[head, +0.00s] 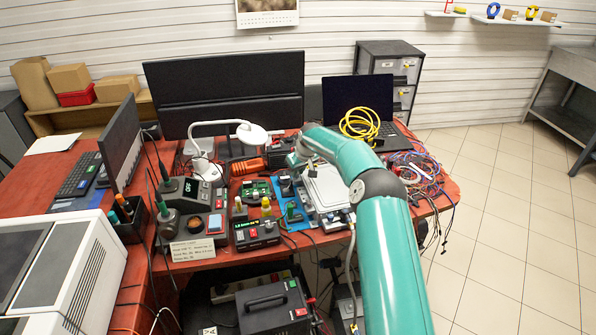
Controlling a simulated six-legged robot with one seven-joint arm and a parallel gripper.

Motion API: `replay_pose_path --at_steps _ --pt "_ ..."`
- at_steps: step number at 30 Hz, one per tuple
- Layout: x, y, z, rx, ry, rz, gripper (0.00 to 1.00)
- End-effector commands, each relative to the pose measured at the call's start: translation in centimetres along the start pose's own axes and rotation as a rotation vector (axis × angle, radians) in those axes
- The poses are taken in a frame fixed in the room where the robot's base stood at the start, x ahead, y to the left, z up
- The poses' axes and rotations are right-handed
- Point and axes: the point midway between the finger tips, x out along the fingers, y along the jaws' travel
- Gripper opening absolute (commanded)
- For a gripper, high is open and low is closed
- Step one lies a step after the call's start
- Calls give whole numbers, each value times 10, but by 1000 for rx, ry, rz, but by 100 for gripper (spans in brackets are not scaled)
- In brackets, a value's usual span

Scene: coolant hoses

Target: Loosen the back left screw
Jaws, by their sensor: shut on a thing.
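My gripper (292,172) is small in the head view, at the end of my teal arm. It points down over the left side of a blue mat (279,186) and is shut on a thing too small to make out. A pale grey plate or housing (328,187) lies on the mat, just right of my gripper. The back left screw cannot be made out; my gripper and arm cover part of that area.
A white desk lamp (251,134) stands left behind my gripper. Circuit boards (259,190) and a soldering station (186,190) stand to the left. Yellow hose coils (359,124) lie by a laptop (357,101) at the back; tangled cables (420,172) crowd the right edge of the red table.

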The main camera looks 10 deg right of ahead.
Motion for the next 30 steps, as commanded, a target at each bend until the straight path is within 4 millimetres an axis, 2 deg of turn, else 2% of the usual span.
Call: replay_pose_path --at_steps 5,6,9,20,26,30 --pt "0 0 0 0 1 0 0" --pt "0 0 0 0 1 0 20" --pt "0 0 0 0 1 0 39" --pt "-4 0 0 1 1 1 40" --pt "-29 1 -1 2 2 2 40" --pt "-60 0 -1 1 2 3 40"
